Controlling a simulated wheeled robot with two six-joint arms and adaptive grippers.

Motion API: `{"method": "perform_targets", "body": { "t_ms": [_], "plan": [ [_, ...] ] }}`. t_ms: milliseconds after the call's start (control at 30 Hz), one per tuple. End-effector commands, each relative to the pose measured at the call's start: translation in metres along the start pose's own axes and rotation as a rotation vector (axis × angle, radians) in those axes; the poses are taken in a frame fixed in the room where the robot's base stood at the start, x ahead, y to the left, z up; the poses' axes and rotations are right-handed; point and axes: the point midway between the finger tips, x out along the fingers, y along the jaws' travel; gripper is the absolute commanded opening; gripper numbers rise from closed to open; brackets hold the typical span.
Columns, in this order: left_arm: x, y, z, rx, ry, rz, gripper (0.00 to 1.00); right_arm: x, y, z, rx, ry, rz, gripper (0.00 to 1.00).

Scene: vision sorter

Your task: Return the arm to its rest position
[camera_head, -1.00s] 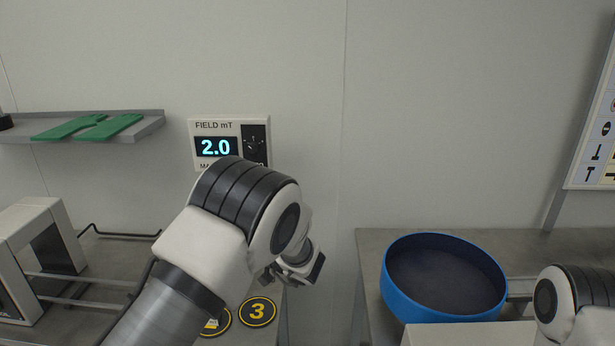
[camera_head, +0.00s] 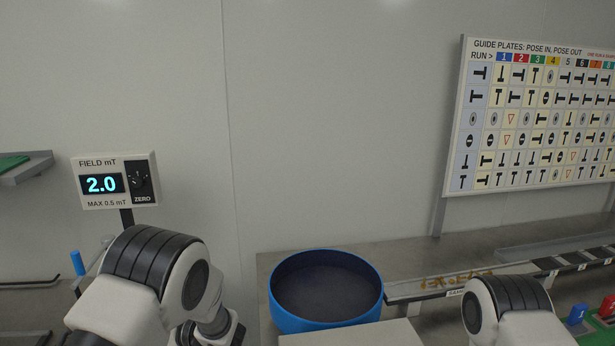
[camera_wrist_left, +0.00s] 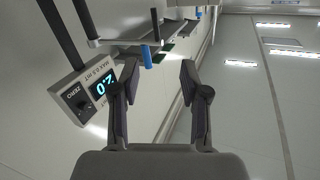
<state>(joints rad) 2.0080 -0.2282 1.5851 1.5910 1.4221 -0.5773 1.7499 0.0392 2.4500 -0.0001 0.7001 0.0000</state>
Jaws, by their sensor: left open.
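My left arm (camera_head: 150,270) stands at the lower left of the head view, in front of the work surface. Its gripper (camera_head: 215,335) is partly cut off by the bottom edge there. In the left wrist view the left gripper (camera_wrist_left: 158,78) shows two fingers spread apart with nothing between them. My right arm (camera_head: 505,305) shows at the lower right of the head view; its gripper is out of frame.
A field meter (camera_head: 113,180) reading 2.0 is beside the left arm; it also shows in the left wrist view (camera_wrist_left: 88,95). A blue round bowl (camera_head: 325,325) stands between the arms.

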Motion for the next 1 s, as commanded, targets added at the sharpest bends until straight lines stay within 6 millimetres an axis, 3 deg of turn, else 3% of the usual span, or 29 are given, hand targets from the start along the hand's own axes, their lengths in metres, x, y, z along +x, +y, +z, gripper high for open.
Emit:
{"method": "perform_targets", "body": {
  "t_ms": [167,267,367,467,500,600,700,800,867,1000],
  "plan": [
    [0.021,-0.022,0.063,0.200,-0.027,0.096,0.45,0.000,0.000,0.000,0.001,0.000,0.000,0.40],
    [0.027,-0.037,0.109,0.326,-0.074,0.208,0.45,0.000,0.000,0.000,0.001,0.000,0.000,0.40],
    [0.022,-0.059,0.166,0.462,-0.172,0.365,0.45,0.000,0.000,0.000,0.001,0.000,0.000,0.40],
    [-0.002,-0.097,0.235,0.609,-0.352,0.567,0.45,0.000,0.000,0.000,0.001,0.000,0.000,0.40],
    [-0.019,-0.117,0.260,0.662,-0.445,0.650,0.45,0.000,0.000,0.000,0.001,0.000,0.000,0.40],
    [-0.071,-0.172,0.306,0.774,-0.701,0.841,0.45,0.000,0.000,0.000,0.001,0.000,0.000,0.40],
    [-0.125,-0.223,0.324,0.850,-0.937,0.986,0.45,0.000,0.000,0.000,0.001,0.000,0.000,0.40],
    [-0.162,-0.256,0.328,0.900,-1.100,1.070,0.45,0.000,0.000,0.000,0.001,0.000,0.000,0.40],
    [-0.174,-0.265,0.329,0.907,-1.167,1.089,0.45,0.000,0.000,0.000,0.001,0.000,0.000,0.40],
    [-0.175,-0.268,0.330,0.883,-1.204,1.056,0.45,0.000,0.000,0.000,0.001,0.000,0.000,0.40]
  ]
}}
